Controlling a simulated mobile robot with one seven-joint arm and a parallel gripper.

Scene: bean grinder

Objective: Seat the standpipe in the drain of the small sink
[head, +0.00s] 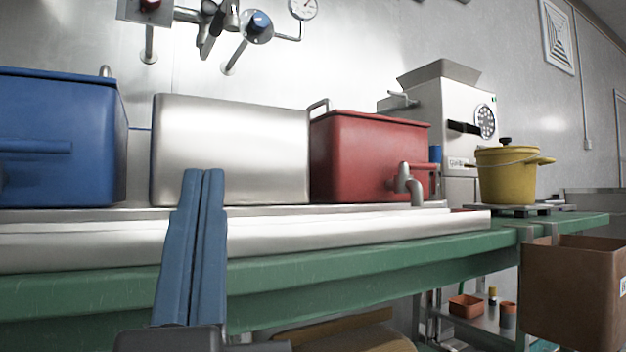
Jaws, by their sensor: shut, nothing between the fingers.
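My gripper (204,173) points upward in the head view, with its two long blue fingers side by side and touching. It is shut and holds nothing. It stands in front of a plain steel box (232,140) and covers a small part of its lower front. I cannot make out a standpipe or a drain. I cannot tell which vessel, if any, is the small sink. A red tank (365,150) with a metal tap (410,184) stands to the right of the steel box, and a blue tank (55,115) stands to its left. The insides of all three are hidden.
A green bench (400,258) with a raised pale front ledge (330,232) runs across the view. A grinder (425,110) and a yellow pot (507,180) stand at the right. A brown box (575,295) hangs at the bench's right front. Pipes and valves (258,27) are above.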

